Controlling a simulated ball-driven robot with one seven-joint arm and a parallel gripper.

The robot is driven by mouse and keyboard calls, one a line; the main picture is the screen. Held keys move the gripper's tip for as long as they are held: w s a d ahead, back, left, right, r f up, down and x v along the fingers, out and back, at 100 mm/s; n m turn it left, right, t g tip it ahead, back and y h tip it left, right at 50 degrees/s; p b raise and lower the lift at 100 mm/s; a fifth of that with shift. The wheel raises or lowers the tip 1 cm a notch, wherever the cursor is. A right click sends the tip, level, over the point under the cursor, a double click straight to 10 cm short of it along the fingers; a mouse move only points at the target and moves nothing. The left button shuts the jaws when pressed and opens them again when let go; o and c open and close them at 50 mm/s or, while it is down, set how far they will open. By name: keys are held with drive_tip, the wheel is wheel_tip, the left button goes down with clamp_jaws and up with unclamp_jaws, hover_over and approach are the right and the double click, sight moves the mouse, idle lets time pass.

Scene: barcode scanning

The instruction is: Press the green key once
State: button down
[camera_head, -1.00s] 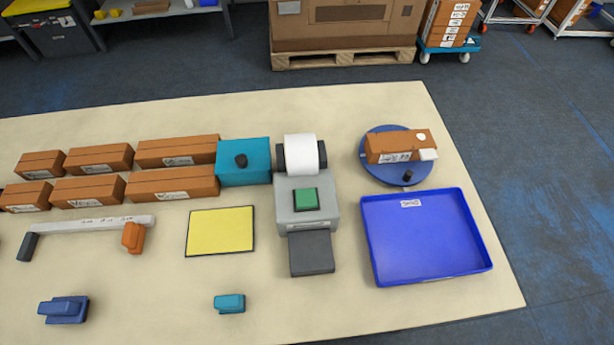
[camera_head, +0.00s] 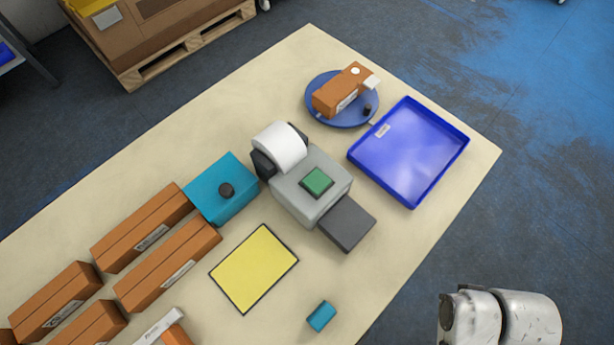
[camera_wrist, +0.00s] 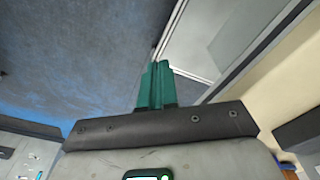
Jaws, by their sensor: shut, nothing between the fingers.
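The green key (camera_head: 316,181) is a square button on top of the grey label printer (camera_head: 318,208), with a white paper roll (camera_head: 279,147) behind it and a dark flat plate (camera_head: 347,223) in front. Nothing covers the key in the head view. My gripper (camera_wrist: 157,66) shows in the wrist view as two teal fingers closed together with nothing between them. It points at the floor and a wall area, away from the printer. The head view shows only a white part of my arm at the bottom right, clear of the table.
A blue turntable (camera_head: 326,91) bears a brown box (camera_head: 343,90). A blue tray (camera_head: 437,181), a teal box (camera_head: 222,190), a yellow mat (camera_head: 254,268) and a small teal block (camera_head: 321,316) lie around the printer. Several brown boxes (camera_head: 152,233) stand at the left.

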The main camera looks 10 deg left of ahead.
drive_tip(key=w+a+r+n, duration=0.1)
drive_tip(key=w+a, duration=0.1)
drive_tip(key=w+a+r+n+t+y+p, duration=0.1)
drive_tip(key=w+a+r+n, duration=0.1)
drive_tip(key=w, duration=0.1)
drive_tip(key=w+a+r+n+p, duration=0.1)
drive_tip(key=w+a, duration=0.1)
drive_tip(key=shift+w+r+t+y, duration=0.25)
drive_tip(key=shift+r+t+y, duration=0.05)
drive_tip(key=shift+t+y, duration=0.1)
drive_tip(key=w+a+r+n, duration=0.1)
drive_tip(key=w+a+n, duration=0.1)
drive_tip(key=w+a+r+n+y, duration=0.1)
drive_tip(key=w+a+r+n, duration=0.1)
drive_tip(key=w+a+r+n+t+y+p, duration=0.1)
drive_tip(key=w+a+r, duration=0.1)
drive_tip(key=a, duration=0.1)
drive_tip(key=shift+a+n, duration=0.1)
drive_tip(key=shift+n, duration=0.3)
drive_tip(key=w+a+r+n+y+p, duration=0.1)
drive_tip(key=w+a+r+n+y, duration=0.1)
drive_tip(key=w+a+r+n, duration=0.35)
wheel_tip(320, 180, up, 8)
drive_tip(key=n+y+p, duration=0.1)
drive_tip(key=n+y, duration=0.2)
drive_tip(key=n, duration=0.4)
hover_over(321, 184)
drive_tip(key=shift+f, duration=0.2)
